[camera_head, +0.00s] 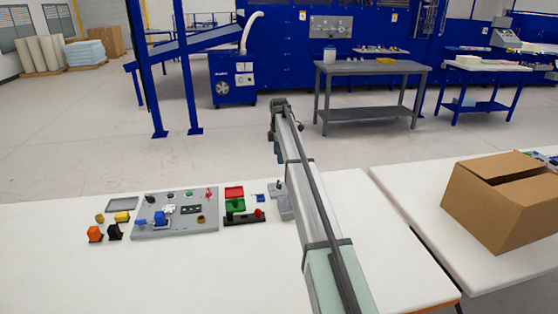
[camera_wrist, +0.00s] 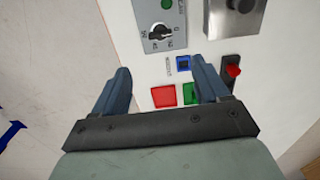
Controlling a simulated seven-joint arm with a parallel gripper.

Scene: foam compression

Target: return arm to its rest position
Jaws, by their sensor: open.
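My arm (camera_head: 315,200) reaches from the lower right of the head view out over the white table, its far end at the table's back edge. My gripper (camera_head: 277,150) is at that end, small and partly hidden by the arm, pointing down. In the wrist view my gripper (camera_wrist: 160,80) has two blue-grey fingers spread apart with nothing held between them. Beyond the fingers lie a red square (camera_wrist: 163,96), a green piece (camera_wrist: 191,94) partly behind the right finger, and a blue switch (camera_wrist: 183,64).
An open cardboard box (camera_head: 500,200) stands on the right-hand table. A grey workbench (camera_head: 370,68) stands behind. The table's front left is clear.

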